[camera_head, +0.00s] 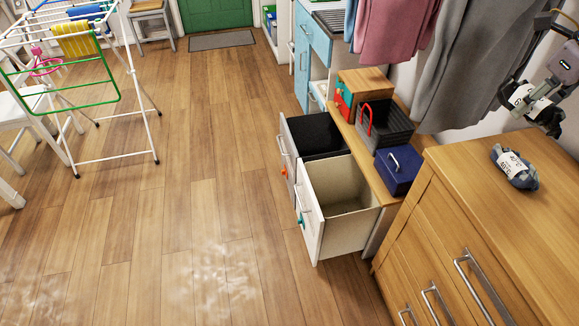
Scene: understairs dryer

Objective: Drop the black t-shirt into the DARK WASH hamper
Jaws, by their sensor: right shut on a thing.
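My right gripper (541,101) is at the upper right, above the wooden chest, shut on a small black bundle with a white label, which I take as the black t-shirt (549,117). The gripper partly hides it. Two pull-out hampers stand open left of the chest. The far one has a black inside (313,133) and an orange tag, and I take it as the DARK WASH hamper. The near one has a cream inside (337,184) and a teal tag. No hamper lettering can be read. My left gripper is out of view.
A dark grey bundle with a white label (515,167) lies on the wooden chest (465,150). A black basket (385,124), blue box (398,170) and wooden box (362,84) stand on the hamper counter. Clothes hang above. A drying rack (130,95) stands left; the middle floor is clear.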

